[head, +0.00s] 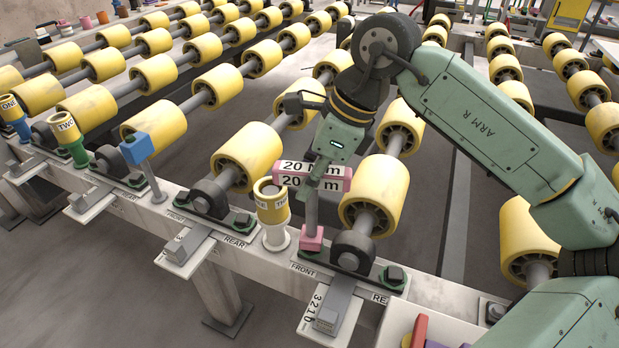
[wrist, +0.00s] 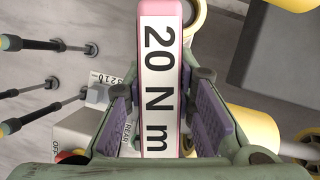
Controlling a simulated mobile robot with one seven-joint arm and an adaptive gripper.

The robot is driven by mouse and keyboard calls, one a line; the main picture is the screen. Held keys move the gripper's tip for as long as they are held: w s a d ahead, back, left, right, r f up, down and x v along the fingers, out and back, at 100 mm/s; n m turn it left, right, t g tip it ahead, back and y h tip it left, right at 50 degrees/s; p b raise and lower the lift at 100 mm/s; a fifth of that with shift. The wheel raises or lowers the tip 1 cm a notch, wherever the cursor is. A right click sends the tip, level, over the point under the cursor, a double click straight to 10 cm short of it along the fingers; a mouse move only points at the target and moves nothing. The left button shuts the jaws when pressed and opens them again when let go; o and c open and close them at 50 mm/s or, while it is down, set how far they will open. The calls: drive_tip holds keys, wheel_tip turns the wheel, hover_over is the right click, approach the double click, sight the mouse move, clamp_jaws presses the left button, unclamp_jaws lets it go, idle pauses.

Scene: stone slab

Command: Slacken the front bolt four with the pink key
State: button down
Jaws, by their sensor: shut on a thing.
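The pink key (head: 290,183) has a pink bar handle with white "20 N m" labels, a grey shaft and a pink socket end (head: 312,240). My gripper (head: 320,178) is shut on its handle, which also shows between the purple-padded fingers in the wrist view (wrist: 158,75). The key stands upright, its socket over the bolt place at the FRONT end of the rightmost bearing block (head: 352,252). The socket hides any bolt there; I cannot tell how well it is seated. The rear bolt (head: 393,275) of that block is bare. No number four is readable.
A blue-headed post (head: 137,148) stands farther left along the rail. Yellow rollers (head: 375,195) lie behind. A box with a red knob (head: 419,330) is at the lower right.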

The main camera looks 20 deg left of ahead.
drive_tip(key=shift+f+b, duration=0.8)
idle(0.4)
